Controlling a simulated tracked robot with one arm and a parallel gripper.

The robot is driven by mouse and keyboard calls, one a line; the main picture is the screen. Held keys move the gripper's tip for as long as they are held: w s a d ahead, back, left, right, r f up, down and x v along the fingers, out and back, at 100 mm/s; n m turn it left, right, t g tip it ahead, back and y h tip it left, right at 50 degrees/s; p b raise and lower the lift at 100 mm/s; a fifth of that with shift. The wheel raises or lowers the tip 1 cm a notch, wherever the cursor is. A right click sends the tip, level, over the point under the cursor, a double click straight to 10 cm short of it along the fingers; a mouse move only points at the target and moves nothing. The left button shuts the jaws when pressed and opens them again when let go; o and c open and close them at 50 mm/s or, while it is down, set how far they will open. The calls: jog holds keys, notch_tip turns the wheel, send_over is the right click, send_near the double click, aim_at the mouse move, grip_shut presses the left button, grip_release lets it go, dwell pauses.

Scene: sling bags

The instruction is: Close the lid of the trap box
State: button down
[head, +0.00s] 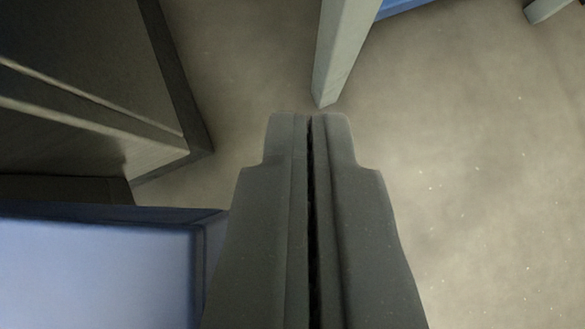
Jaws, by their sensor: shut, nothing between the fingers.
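My gripper (310,120) fills the lower middle of the head view, its two dark fingers shut together with only a thin dark seam between them. Nothing is held. No trap box or lid can be made out for certain. A blue flat-faced thing with a dark edge (95,265) lies at the lower left, close beside my gripper and cut off by the frame. A dark grey, box-like structure with pale ledges (80,60) fills the upper left. I cannot tell whether either belongs to the trap box.
A pale grey leg (343,45) stands just beyond my fingertips, with a blue part (402,6) at its top right. Another pale leg end (547,9) shows at the top right corner. The speckled beige floor (480,190) is clear on the right.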

jog(key=shift+s+a+f+b, duration=0.15)
jog(key=shift+s+a+b, duration=0.05)
jog(key=shift+s, duration=0.4)
jog(key=shift+s+a+f+b, duration=0.15)
jog(key=shift+s+a+b, duration=0.1)
jog(key=shift+s, duration=0.4)
jog(key=shift+s+a+f+b, duration=0.15)
jog(key=shift+s+a+b, duration=0.05)
jog(key=shift+s, duration=0.4)
